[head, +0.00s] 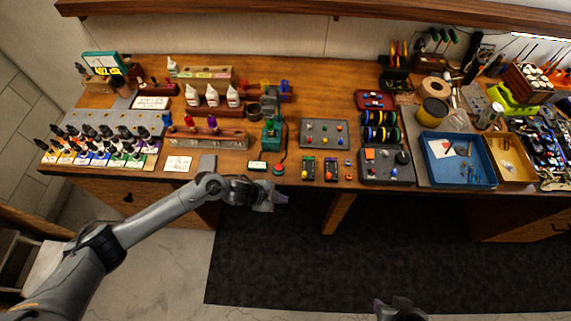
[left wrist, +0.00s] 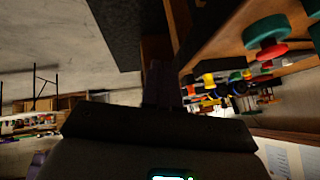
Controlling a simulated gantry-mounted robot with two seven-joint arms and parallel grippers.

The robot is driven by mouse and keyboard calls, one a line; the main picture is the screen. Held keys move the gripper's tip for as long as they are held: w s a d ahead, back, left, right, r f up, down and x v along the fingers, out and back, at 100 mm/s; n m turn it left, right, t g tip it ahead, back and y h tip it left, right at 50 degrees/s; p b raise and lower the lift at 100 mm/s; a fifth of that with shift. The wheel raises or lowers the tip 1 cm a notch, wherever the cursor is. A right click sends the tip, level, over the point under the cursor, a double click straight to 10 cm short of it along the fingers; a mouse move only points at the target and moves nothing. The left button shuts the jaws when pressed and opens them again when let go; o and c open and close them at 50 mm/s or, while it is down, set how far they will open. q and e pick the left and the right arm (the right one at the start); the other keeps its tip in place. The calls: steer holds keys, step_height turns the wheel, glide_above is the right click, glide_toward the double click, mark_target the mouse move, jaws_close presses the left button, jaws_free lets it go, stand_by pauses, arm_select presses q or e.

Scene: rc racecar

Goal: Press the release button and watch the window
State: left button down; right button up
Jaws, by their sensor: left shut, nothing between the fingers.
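A round red button on a green base (head: 278,168) sits near the front edge of the workbench. It shows large at the upper right of the left wrist view (left wrist: 266,33). Left of it lies a small dark unit with a pale greenish window (head: 257,165); I cannot read it. A green machine (head: 272,132) stands behind both. My left gripper (head: 282,199) is shut and empty, just off the bench's front edge, below the button in the picture and apart from it. My right gripper (head: 400,306) shows only in part at the bottom edge; its fingers are unclear.
The wooden workbench (head: 330,178) holds bottle racks (head: 205,138) on the left, a grey panel with coloured knobs (head: 324,133) in the middle and a blue tray (head: 457,180) on the right. The space over the dark floor mat (head: 300,260) is clear.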

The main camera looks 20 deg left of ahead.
arm_select(q)
steer(key=w+a+r+t, duration=0.1)
steer(key=w+a+r, duration=0.2)
steer(key=w+r, duration=0.15)
step_height(320, 180, up, 8)
steer(key=t+y, duration=0.1)
steer(key=t, duration=0.1)
glide_above(276, 168)
steer(key=shift+f+m, duration=0.2)
steer(key=shift+m, duration=0.1)
steer(key=shift+f, duration=0.1)
step_height(276, 168, down, 6)
steer(key=b, duration=0.5)
steer(key=shift+f, duration=0.15)
steer(key=shift+f+b, duration=0.95)
steer(key=shift+f, duration=0.25)
steer(key=shift+f+g, duration=0.15)
steer(key=shift+g, duration=0.15)
steer(key=shift+f, duration=0.25)
